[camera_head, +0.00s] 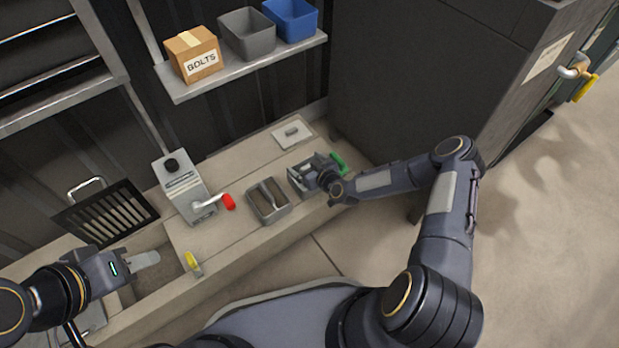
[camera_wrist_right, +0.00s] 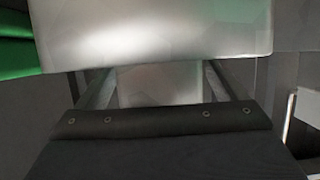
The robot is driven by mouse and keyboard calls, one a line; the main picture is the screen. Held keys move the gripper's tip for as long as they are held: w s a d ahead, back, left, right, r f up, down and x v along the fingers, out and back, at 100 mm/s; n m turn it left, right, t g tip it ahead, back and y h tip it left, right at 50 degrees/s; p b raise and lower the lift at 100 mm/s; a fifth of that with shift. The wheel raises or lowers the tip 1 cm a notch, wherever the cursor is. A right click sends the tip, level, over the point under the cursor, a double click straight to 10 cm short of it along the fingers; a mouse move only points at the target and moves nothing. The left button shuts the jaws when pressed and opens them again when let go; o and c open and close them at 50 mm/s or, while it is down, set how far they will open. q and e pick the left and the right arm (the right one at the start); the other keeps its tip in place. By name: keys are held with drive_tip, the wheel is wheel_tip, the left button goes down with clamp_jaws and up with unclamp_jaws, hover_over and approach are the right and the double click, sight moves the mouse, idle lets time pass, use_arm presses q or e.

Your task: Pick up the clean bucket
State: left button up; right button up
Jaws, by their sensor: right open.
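Two small grey metal buckets sit on the bench in the head view. One bucket (camera_head: 268,203) has a bar across its top and stands clear of both grippers. The other bucket (camera_head: 297,183) is partly hidden by my right gripper (camera_head: 318,174), and a green part (camera_head: 340,162) shows just beyond it. I cannot tell which bucket is the clean one. In the right wrist view, a pale metal surface (camera_wrist_right: 150,35) fills the space ahead of my open right gripper (camera_wrist_right: 158,90); contact is unclear. My left gripper (camera_head: 143,261) is over the bench's left part, away from the buckets.
A grey box with a red-ended lever (camera_head: 183,185) stands on the bench, left of the buckets. A yellow piece (camera_head: 192,263) is at the front edge, and a small plate (camera_head: 292,133) lies behind. A shelf (camera_head: 255,67) above holds a BOLTS carton (camera_head: 193,52) and two bins.

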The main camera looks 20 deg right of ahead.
drive_tip(key=shift+r, duration=0.1)
drive_tip(key=c, duration=1.2)
